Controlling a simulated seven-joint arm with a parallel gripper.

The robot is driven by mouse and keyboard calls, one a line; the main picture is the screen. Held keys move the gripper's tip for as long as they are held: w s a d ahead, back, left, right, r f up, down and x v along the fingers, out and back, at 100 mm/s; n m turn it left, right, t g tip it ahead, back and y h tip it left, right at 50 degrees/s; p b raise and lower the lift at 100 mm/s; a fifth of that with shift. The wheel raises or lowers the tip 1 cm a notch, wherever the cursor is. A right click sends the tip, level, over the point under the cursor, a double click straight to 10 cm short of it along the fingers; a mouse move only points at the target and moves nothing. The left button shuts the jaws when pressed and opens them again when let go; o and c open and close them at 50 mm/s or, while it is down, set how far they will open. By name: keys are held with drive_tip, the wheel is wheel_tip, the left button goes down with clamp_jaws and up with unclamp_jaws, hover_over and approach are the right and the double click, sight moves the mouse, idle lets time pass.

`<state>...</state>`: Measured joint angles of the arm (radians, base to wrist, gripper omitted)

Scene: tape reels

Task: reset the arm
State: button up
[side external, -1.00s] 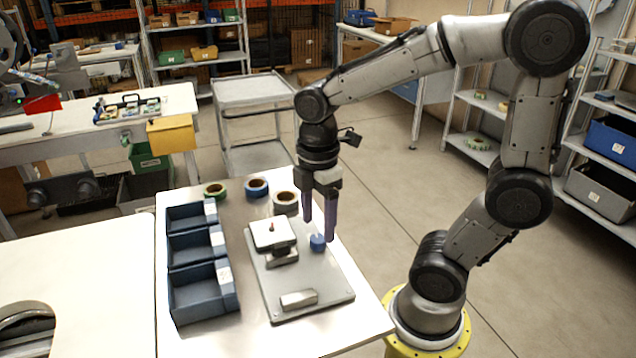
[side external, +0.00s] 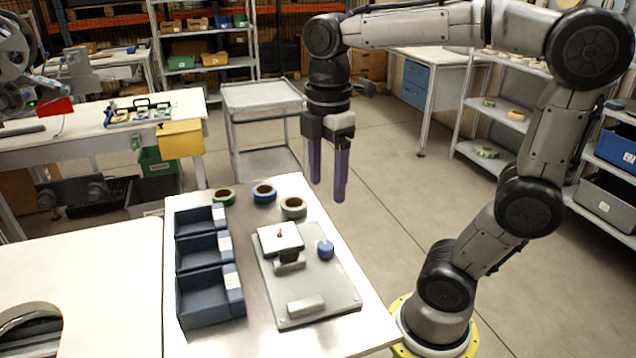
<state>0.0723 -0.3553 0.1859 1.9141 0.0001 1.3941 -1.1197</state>
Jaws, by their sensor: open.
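My gripper (side external: 327,190) has purple fingers that point down. It is open and empty, raised above the far right side of the table (side external: 250,335). A grey plate (side external: 330,285) lies on the table below it. The plate carries a white square-topped fixture (side external: 279,238), a small blue knob-like piece (side external: 325,250) and a pale block (side external: 305,306). None touches the gripper.
Three blue bins (side external: 208,297) stand in a row on the table's left side. A grey cart (side external: 262,97) stands behind the table. A white workbench (side external: 90,150) is at the back left, shelves (side external: 500,110) at the right. The space around the raised gripper is clear.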

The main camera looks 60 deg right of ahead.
drive_tip(key=s+a+f+m+t, duration=0.1)
drive_tip(key=s+f+m+t, duration=0.3)
drive_tip(key=m, duration=0.8)
drive_tip(key=shift+s+a+f+t, duration=0.3)
drive_tip(key=shift+s+t, duration=0.5)
drive_tip(key=shift+s, duration=0.2)
